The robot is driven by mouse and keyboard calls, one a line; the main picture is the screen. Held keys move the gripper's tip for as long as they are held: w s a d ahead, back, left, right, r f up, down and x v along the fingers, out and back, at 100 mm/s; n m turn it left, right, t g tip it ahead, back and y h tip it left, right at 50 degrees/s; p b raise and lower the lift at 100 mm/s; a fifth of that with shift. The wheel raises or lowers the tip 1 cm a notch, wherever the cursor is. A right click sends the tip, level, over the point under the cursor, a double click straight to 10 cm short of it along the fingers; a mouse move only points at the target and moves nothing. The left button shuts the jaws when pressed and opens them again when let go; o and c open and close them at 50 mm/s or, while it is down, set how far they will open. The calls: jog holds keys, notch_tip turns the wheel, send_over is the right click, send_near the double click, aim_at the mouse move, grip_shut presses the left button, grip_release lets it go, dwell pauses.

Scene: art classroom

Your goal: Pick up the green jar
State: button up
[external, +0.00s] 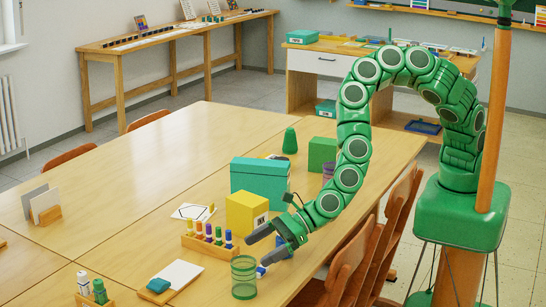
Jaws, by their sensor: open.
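A green, see-through ribbed jar (244,278) stands upright near the right edge of the wooden table (135,235). My gripper (259,249) is open and reaches down toward it from the upper right. The fingertips are just above and to the right of the jar's rim, apart and with nothing seen between them. I cannot tell how high they are above the table. A darker green, bottle-like object (290,141) stands farther back on the table.
A yellow box (246,214), a teal box (259,186) and a green box (321,154) stand behind my gripper. A rack of coloured bottles (206,248) is left of it. A blue item (262,270) is beside the jar. Chairs (352,262) line the right edge.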

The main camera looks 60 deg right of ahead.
aim_at(232, 270)
jog(key=shift+m+t, duration=0.3)
jog(key=shift+m, duration=0.4)
jog(key=shift+w+a+f, duration=0.35)
jog(key=shift+a+f, duration=0.15)
jog(key=shift+f, duration=0.15)
jog(key=shift+w+a+f, duration=0.4)
jog(key=shift+a+f, duration=0.1)
jog(key=shift+f, duration=0.1)
jog(key=shift+w+a+f, duration=0.35)
jog(key=shift+a+f, duration=0.15)
jog(key=shift+f, duration=0.15)
jog(key=shift+w+a+f, duration=0.2)
jog(key=shift+w+a, duration=0.4)
jog(key=shift+w, duration=0.2)
jog(key=shift+x, duration=0.85)
jog(key=shift+f, duration=0.1)
jog(key=c, duration=1)
jog(key=shift+c, duration=0.2)
